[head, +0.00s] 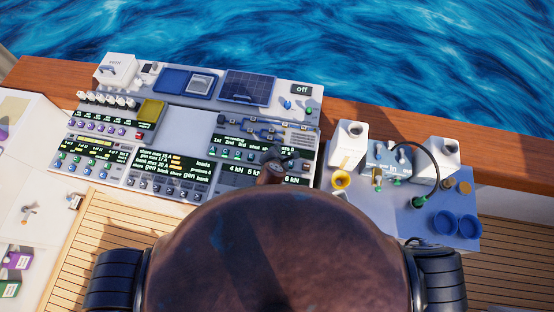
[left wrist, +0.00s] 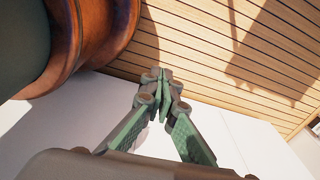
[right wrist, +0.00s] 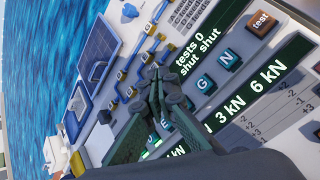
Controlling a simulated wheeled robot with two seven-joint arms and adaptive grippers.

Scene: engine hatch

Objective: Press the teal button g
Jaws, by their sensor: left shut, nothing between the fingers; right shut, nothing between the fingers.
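The teal button marked G (right wrist: 206,82) is in the right wrist view, in a row on the dark panel between the button marked N (right wrist: 229,59) and others partly covered by my fingers. My right gripper (right wrist: 156,75) is shut and empty; its tips appear left of the G button, over the panel near blue pipework. Whether they touch the panel I cannot tell. In the head view my right gripper (head: 270,174) is over the right part of the console, and I cannot make out the G button there. My left gripper (left wrist: 160,78) is shut and empty above a white surface and wooden deck.
A brown test button (right wrist: 260,23) is at the row's far end. Blue pipes and valves (head: 262,125) lie behind the buttons. A grey-blue tray (head: 448,225) with white canisters and a hose stands right of the console. Wooden decking (head: 90,240) lies front left.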

